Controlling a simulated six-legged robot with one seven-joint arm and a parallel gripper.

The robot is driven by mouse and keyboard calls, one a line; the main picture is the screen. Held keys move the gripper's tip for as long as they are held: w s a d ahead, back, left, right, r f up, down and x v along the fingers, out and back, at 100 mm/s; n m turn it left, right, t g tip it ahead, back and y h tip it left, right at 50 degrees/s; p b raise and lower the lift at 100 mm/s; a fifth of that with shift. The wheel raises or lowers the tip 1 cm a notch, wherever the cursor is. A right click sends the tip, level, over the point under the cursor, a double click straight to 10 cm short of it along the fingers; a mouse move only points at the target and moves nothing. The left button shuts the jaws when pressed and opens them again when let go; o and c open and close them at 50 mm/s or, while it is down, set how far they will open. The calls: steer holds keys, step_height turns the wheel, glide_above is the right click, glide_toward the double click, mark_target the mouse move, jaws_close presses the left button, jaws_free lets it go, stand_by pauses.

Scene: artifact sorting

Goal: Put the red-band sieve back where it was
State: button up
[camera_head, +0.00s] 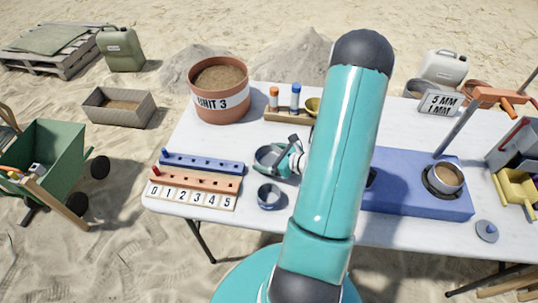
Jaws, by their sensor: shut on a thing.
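My gripper (283,160) is over the white table, left of my large teal arm link. It is shut on a round grey rimmed vessel (266,157), which looks like a sieve. I cannot make out a red band on it, and my gripper covers its right side. I cannot tell whether it touches the table. A small blue-grey ring-shaped vessel (269,197) stands on the table just in front of it. A round pan of brown soil (446,177) sits on the blue block (420,203) at the right.
A number rack (190,197) with pegs lies left on the white table (180,140). The "UNIT 3" pot (219,92) and a vial rack (283,115) stand behind. A "5 MM 1 MM" sign (440,104) is at the back right. My arm hides the table's middle.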

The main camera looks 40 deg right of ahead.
steer(key=shift+s+r, duration=0.1)
steer(key=shift+s, duration=0.1)
steer(key=o, duration=0.8)
steer(key=shift+w, duration=0.1)
steer(key=shift+o, duration=0.2)
steer(key=v, duration=0.7)
steer(key=shift+s+d, duration=0.1)
steer(key=shift+s, duration=0.2)
steer(key=w+a+r+n+g+y, duration=0.2)
steer(key=a+r+n+g, duration=0.2)
steer(key=a+r+n, duration=0.5)
steer(key=w+a+r+n+g+y, duration=0.1)
steer(key=a+r+n+g+y, duration=0.1)
steer(key=a+r+n+g, duration=0.6)
steer(key=s+a+r+n+t+h, duration=0.2)
steer(key=s+a+r+n+h, duration=0.1)
steer(key=a+r+n, duration=0.3)
steer(key=s+a+r+n+t+h, duration=0.2)
steer(key=s+a+r+n+h, duration=0.2)
steer(key=n, duration=0.6)
steer(key=shift+a+r+t, duration=0.3)
steer(key=shift+a+r, duration=0.55)
steer(key=shift+r, duration=0.45)
